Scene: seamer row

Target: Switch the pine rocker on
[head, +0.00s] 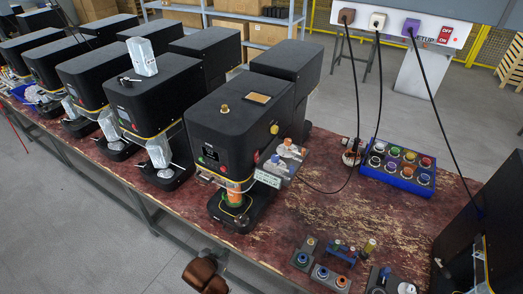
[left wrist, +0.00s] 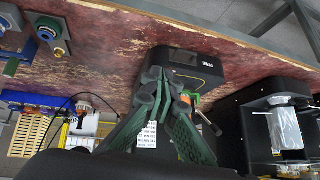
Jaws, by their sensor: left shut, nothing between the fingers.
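I cannot make out a pine-coloured rocker in either view. A small control box (head: 288,158) with red, orange and white controls sits at the right side of the nearest seamer (head: 235,115); its controls are too small to read. A white text label (head: 268,178) hangs at its front, and shows in the left wrist view (left wrist: 149,135) behind the fingers. My left gripper (left wrist: 160,76) is shut and empty, its dark green fingers in front of the seamer. My right gripper is not in view.
A blue tray (head: 361,174) of coloured round pieces stands right of the seamer. Small fixtures with rings and pegs (head: 323,276) line the table's front edge. Cables hang from a board (head: 392,21) overhead. More seamers (head: 150,90) stand left.

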